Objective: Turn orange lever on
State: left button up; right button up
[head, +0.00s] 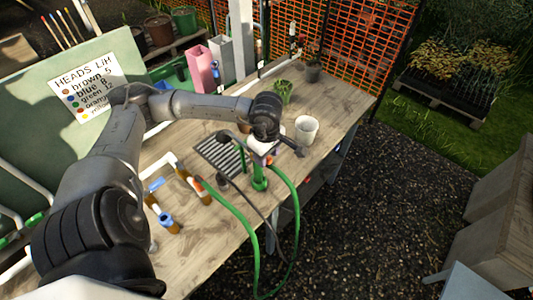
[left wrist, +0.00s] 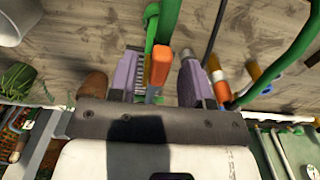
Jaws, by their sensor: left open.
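The orange lever (left wrist: 159,66) shows in the left wrist view, on a green pipe (left wrist: 166,22). In the head view the green standpipe (head: 260,183) rises from the workbench, and the lever is mostly hidden by my gripper. My left gripper (head: 265,157) is over the top of the standpipe. In the left wrist view my left gripper (left wrist: 161,76) is open, with one purple finger on each side of the lever. Gaps show between the lever and both fingers. My right gripper is not in view.
A green hose (head: 234,214) loops from the standpipe over the bench (head: 342,95) edge. A white pot (head: 306,130) stands right of the gripper. A black grate (head: 214,158) lies left of the standpipe.

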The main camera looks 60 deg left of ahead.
pick_arm(q)
grip_shut()
dwell(0.4)
